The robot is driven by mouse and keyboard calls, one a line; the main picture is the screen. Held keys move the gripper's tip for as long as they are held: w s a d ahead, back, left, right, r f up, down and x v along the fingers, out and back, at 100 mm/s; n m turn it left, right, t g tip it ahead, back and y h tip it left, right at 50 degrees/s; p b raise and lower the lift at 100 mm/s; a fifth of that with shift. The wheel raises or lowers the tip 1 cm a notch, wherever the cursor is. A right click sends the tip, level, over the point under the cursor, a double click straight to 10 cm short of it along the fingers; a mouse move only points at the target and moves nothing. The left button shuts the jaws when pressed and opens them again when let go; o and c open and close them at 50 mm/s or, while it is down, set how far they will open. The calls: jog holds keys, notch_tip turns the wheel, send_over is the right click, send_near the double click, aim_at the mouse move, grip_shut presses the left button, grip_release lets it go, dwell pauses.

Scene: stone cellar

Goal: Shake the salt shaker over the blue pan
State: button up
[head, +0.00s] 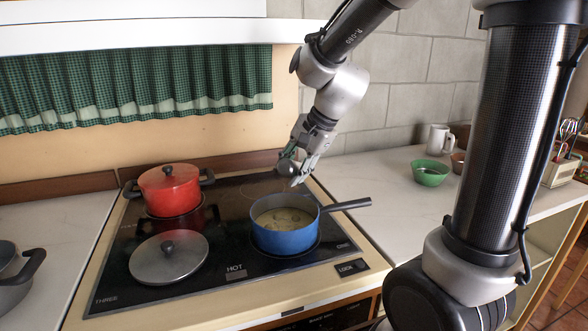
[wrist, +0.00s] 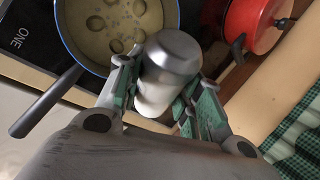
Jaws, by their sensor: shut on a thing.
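The blue pan (head: 283,238) sits on the black stovetop with its dark handle to the right. It holds a pale liquid with round pieces, also seen in the wrist view, where the pan's rim (wrist: 66,52) is at the upper left. My gripper (head: 298,166) is above the stove, just behind and above the pan. It is shut on the salt shaker (wrist: 170,62), which has a grey metal cap and a pale body. In the head view the shaker's grey cap (head: 286,167) shows at the fingertips, tilted. The fingers hide part of the shaker.
A red lidded pot (head: 168,190) stands at the stove's back left. A grey lid (head: 169,262) lies at the front left. A green bowl (head: 430,173) and white mug (head: 437,140) stand on the right counter. A grey pot (head: 14,270) is at the left edge.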

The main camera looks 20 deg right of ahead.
aim_at(284, 164)
jog(key=g+y, duration=0.1)
jog(key=m+g+y, duration=0.1)
jog(key=g+y, duration=0.1)
jog(key=shift+s+a+r+m+y, duration=0.15)
jog(key=shift+s+a+m+y, duration=0.15)
jog(key=shift+a+y, duration=0.1)
jog(key=g+y, duration=0.1)
jog(key=s+a+r+m+g+y, duration=0.1)
jog(key=y, duration=0.1)
jog(key=shift+s+a+r+g, duration=0.15)
jog(key=shift+s+r+g, duration=0.05)
jog(key=shift+g, duration=0.2)
jog(key=shift+s+a+r+m+g+y, duration=0.2)
jog(key=shift+s+a+m+g+y, duration=0.1)
jog(key=shift+y, duration=0.25)
jog(key=shift+s+a+r+m+g+y, duration=0.2)
jog(key=shift+g+y, duration=0.1)
jog(key=shift+y, duration=0.25)
